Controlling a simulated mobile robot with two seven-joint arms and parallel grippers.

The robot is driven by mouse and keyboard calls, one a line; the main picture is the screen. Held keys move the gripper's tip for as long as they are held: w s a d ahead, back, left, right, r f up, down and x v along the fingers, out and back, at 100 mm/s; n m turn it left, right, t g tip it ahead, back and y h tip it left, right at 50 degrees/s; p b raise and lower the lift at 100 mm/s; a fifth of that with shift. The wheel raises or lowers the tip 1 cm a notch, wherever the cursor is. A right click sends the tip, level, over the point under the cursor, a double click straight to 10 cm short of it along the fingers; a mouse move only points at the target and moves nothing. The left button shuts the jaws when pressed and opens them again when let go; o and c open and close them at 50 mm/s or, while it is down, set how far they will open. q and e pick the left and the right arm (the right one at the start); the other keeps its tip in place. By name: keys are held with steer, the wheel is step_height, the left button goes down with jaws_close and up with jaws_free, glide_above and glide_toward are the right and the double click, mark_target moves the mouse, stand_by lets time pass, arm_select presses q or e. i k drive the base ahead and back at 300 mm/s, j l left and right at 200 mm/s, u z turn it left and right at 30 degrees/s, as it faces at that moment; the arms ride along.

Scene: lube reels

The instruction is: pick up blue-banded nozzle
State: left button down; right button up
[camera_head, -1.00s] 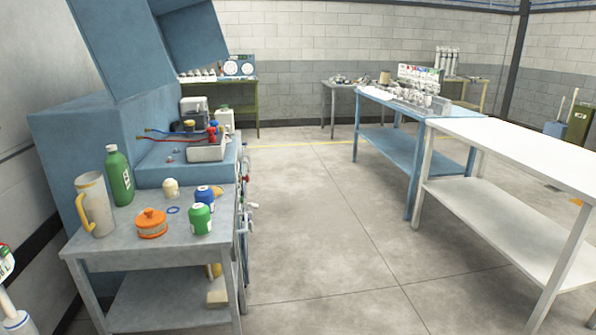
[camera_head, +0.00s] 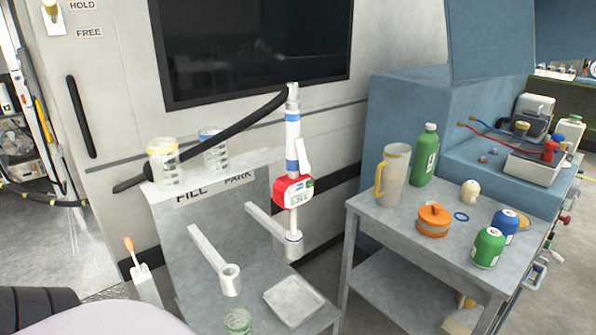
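The blue-banded nozzle (camera_head: 292,150) stands upright near the middle of the head view. It is a white tube with blue bands and a red-and-white meter (camera_head: 292,191) on it. Its lower end sits at the ring of a white holder arm (camera_head: 293,243) under the PARK label. A black hose (camera_head: 225,132) runs from its top down to the left. Neither of my grippers is in view.
A second holder ring (camera_head: 230,279) below the FILL label is empty. Two clear jars (camera_head: 165,165) stand on the ledge. A grey cart (camera_head: 390,225) at right holds a jug, bottles and an orange tin. A handled lever (camera_head: 130,245) stands at lower left.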

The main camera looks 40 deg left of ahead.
mark_target(293, 178)
steer(key=i+u, duration=0.15)
steer(key=u, duration=0.25)
steer(key=i+u, duration=0.15)
steer(key=u, duration=0.2)
steer(key=i+l+u, duration=0.15)
steer(key=u, duration=0.25)
steer(key=i+l+u, duration=0.15)
steer(key=u, duration=0.25)
steer(key=i+l+u, duration=0.4)
steer(key=k+l+z, duration=0.1)
steer(key=l+z, duration=0.25)
steer(key=k+l+z, duration=0.1)
steer(key=z, duration=0.3)
steer(key=l+u, duration=0.3)
steer(key=l, duration=0.25)
steer(key=l+u, duration=0.25)
steer(key=l, duration=0.3)
